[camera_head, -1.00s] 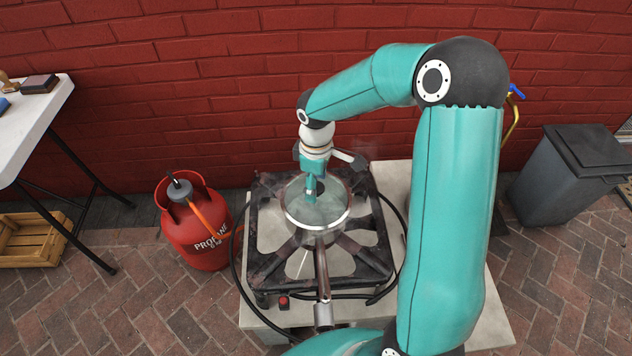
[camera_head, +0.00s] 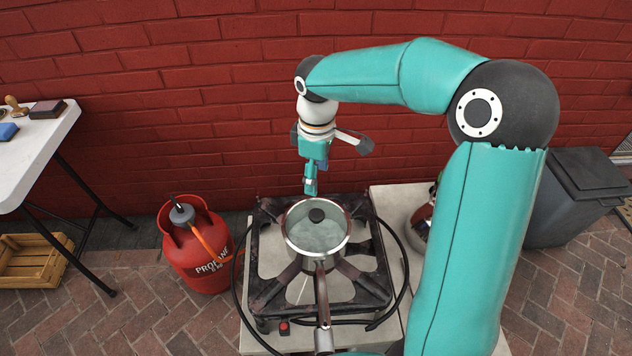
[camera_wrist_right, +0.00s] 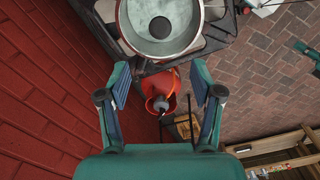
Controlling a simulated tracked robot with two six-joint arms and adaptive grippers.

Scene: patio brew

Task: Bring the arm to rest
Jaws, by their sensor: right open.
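My right arm (camera_head: 480,230) reaches over the burner, and my right gripper (camera_head: 311,184) hangs from its end, pointing down above the far rim of a steel pot (camera_head: 320,258). The right wrist view shows its two fingers spread with nothing between them (camera_wrist_right: 160,85). A glass lid (camera_head: 318,238) with a black knob (camera_head: 316,215) sits on the pot, apart from the gripper. My left gripper does not show in the head view.
The pot stands on a black gas burner (camera_head: 262,295). A red propane bottle (camera_head: 200,262) stands left of it. A white table (camera_head: 45,150) is at the far left, above a wooden crate (camera_head: 35,262). A grey bin (camera_head: 575,205) stands right. A brick wall (camera_head: 200,90) closes the back.

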